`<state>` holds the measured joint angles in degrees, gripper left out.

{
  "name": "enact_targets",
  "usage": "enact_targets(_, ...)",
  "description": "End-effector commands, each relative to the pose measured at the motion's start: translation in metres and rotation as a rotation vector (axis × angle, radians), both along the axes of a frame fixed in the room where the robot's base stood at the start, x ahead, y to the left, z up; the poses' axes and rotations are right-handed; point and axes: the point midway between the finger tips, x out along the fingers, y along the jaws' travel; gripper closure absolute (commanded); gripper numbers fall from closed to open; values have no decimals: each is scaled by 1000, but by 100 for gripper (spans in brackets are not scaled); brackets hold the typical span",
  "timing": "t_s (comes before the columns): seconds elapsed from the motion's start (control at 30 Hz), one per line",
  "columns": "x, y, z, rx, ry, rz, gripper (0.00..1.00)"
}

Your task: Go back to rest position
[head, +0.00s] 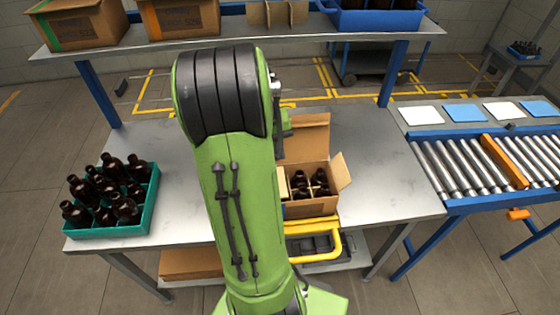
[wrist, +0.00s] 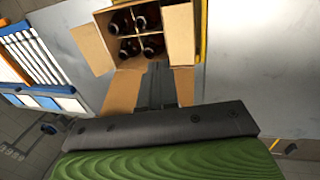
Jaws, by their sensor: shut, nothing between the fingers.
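My gripper (wrist: 164,72) shows in the wrist view as two dark fingers close together, with nothing between them. In that view it lies just beside the open cardboard box (wrist: 122,58), whose flaps are spread. Amber bottles (wrist: 151,45) stand in the box's divided compartments. In the head view my green arm rises through the middle and hides most of my gripper. The same box (head: 312,207) stands on the table right of the arm with several dark bottles in it, partly hidden by the arm.
A teal crate (head: 150,212) of several amber bottles stands at the table's left. A shelf (head: 300,38) with cardboard boxes and a blue bin (head: 375,20) spans the back. A roller conveyor (head: 470,170) is at right. The metal table (head: 400,190) is clear right of the box.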

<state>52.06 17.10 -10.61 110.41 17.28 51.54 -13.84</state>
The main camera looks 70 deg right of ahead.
Motion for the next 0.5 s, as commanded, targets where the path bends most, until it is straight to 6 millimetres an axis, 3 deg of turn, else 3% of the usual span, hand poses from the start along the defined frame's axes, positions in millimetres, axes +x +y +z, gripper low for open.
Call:
enact_targets(0.1,1,0,26,-2,-1,2,100)
enact_targets(0.2,0,0,36,-1,0,1,100)
enact_targets(0.5,0,0,38,1,-1,2,100)
